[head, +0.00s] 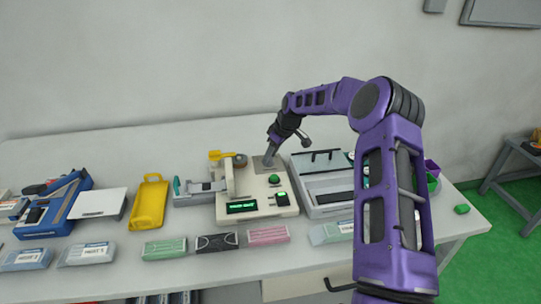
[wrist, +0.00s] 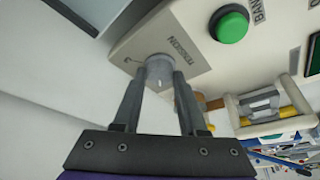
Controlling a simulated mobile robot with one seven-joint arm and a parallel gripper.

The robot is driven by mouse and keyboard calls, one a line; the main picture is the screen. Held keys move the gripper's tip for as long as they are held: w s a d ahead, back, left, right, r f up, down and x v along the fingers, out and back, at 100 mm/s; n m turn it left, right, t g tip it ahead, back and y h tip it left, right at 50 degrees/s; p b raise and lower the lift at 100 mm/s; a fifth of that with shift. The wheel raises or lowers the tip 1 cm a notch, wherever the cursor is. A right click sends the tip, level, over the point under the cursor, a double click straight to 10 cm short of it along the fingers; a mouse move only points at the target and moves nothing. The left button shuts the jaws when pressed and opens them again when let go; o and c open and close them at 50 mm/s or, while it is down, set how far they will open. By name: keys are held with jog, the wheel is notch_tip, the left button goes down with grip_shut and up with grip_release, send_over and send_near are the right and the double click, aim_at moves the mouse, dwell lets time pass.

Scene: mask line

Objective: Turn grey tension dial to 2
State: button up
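The grey tension dial (wrist: 160,67) is a short round knob with a light pointer mark, on a grey plate of the cream machine (head: 257,192). The word TENSION is upside down beside it in the wrist view. The number that the mark points at cannot be read. My gripper (wrist: 159,74) has one finger on each side of the dial, and both fingertips appear to press on it. In the head view my gripper (head: 268,160) reaches down to the grey plate at the machine's back right, and the dial is hidden.
A green button (wrist: 229,25) is close to the dial on the machine's top. A grey tray unit with a clear lid (head: 322,182) stands right of the machine. A yellow tray (head: 149,204) and a blue device (head: 52,205) are at the left.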

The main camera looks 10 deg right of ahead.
grip_shut()
jog(key=m+b, duration=0.1)
jog(key=m+h+b, duration=0.1)
jog(key=m, duration=0.1)
jog(key=m+t+b, duration=0.1)
jog(key=shift+s+a+f+m+h, duration=0.1)
jog(key=shift+a+m+h, duration=0.2)
jog(key=shift+m, duration=0.1)
jog(key=m+h+b, duration=0.1)
jog(key=m+b, duration=0.1)
jog(key=m, duration=0.2)
jog(key=shift+m+h, duration=0.4)
dwell(0.3)
jog(key=o, duration=0.6)
grip_release()
